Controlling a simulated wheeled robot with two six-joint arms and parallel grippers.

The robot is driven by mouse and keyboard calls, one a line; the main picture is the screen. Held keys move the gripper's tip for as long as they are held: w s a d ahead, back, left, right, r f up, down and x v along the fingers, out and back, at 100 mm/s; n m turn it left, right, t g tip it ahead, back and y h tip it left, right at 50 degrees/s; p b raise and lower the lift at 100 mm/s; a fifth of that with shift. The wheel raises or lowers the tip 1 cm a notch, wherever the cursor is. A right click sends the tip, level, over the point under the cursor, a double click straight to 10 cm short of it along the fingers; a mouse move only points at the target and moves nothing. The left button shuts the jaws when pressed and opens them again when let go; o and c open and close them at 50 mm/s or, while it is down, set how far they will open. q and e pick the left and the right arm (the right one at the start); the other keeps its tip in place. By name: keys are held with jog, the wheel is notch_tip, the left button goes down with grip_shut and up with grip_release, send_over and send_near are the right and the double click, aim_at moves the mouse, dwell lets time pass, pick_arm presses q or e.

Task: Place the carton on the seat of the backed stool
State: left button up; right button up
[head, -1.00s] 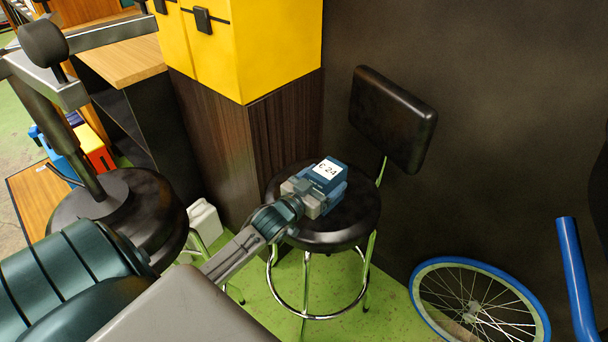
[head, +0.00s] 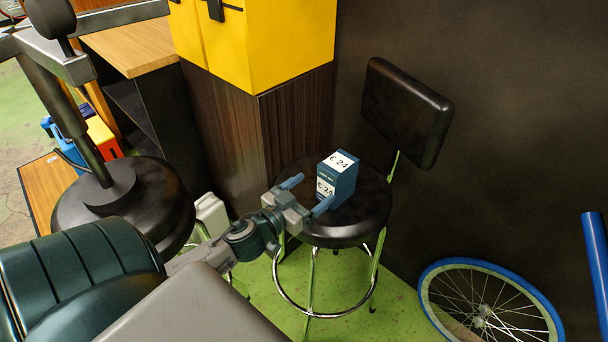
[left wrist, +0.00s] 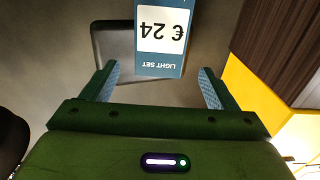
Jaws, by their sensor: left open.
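The carton (head: 338,178) is a small dark blue box with white price labels. It stands upright on the round black seat (head: 345,222) of the backed stool, whose black backrest (head: 407,112) rises behind it. My left gripper (head: 306,190) is open in front of the carton, with one blue finger close to its lower corner; I cannot tell whether they touch. In the left wrist view the carton (left wrist: 163,38) shows upside down, ahead of the two spread fingers (left wrist: 157,88), with nothing between them. My right gripper is not in view.
A dark wood cabinet (head: 225,125) with a yellow case (head: 285,40) on top stands left of the stool. Another round black stool seat (head: 150,215) is at the left. A blue-rimmed wheel (head: 490,305) leans at the lower right. A white jug (head: 211,215) stands on the floor.

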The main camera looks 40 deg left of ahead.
pick_arm(q)
jog(key=shift+s+r+b, duration=0.1)
jog(key=shift+s+b, duration=0.4)
jog(key=shift+s, duration=0.5)
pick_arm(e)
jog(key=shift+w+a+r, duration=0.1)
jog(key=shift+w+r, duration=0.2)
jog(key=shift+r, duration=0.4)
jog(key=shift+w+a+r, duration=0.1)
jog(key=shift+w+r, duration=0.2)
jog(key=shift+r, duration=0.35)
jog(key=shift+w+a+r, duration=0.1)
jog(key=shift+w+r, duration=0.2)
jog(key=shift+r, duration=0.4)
